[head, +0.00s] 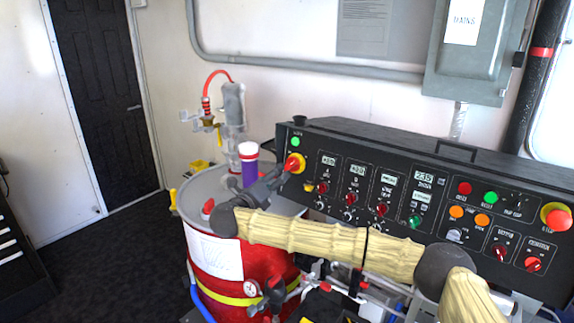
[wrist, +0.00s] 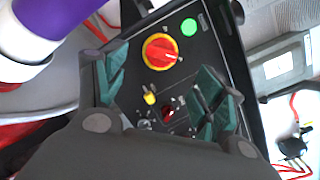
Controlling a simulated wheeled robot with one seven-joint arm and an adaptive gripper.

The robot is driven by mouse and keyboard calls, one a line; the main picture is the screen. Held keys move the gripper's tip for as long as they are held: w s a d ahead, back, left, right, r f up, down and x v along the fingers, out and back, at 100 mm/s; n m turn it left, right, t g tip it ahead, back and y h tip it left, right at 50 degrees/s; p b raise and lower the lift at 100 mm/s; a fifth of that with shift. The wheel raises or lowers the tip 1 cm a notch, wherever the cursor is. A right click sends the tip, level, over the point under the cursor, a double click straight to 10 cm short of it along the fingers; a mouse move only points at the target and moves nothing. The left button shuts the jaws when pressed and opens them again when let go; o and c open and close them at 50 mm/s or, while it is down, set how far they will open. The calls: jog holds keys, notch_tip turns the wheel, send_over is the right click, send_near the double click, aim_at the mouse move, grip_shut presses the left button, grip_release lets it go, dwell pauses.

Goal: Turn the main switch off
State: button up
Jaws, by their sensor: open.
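The main switch is a red rotary knob on a yellow round plate (head: 295,163) at the left end of the black control panel. In the wrist view the main switch (wrist: 161,52) faces me between and beyond my fingers, its red handle slanted on the yellow plate. A green lamp (wrist: 189,27) sits beside it. My gripper (head: 283,178) is just in front of the switch in the head view. In the wrist view my gripper (wrist: 160,95) is open, with a green-padded finger on each side and nothing between them. I cannot see any contact with the switch.
The black control panel (head: 340,150) carries several knobs, displays and lamps to the right. A red drum (head: 215,262) with a grey lid and a purple-and-white cylinder (head: 249,166) stand close left of the switch. A grey box (head: 478,50) hangs on the wall.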

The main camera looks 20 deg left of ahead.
aim_at(289, 166)
jog(key=w+p, duration=0.1)
jog(key=w, duration=0.1)
jog(key=w+d+p, duration=0.1)
jog(key=w, duration=0.2)
jog(key=w+d+p, duration=0.1)
jog(key=w, duration=0.1)
jog(key=shift+w+r, duration=0.15)
jog(key=shift+w, duration=0.8)
jog(key=shift+c, duration=0.2)
jog(key=c, duration=1)
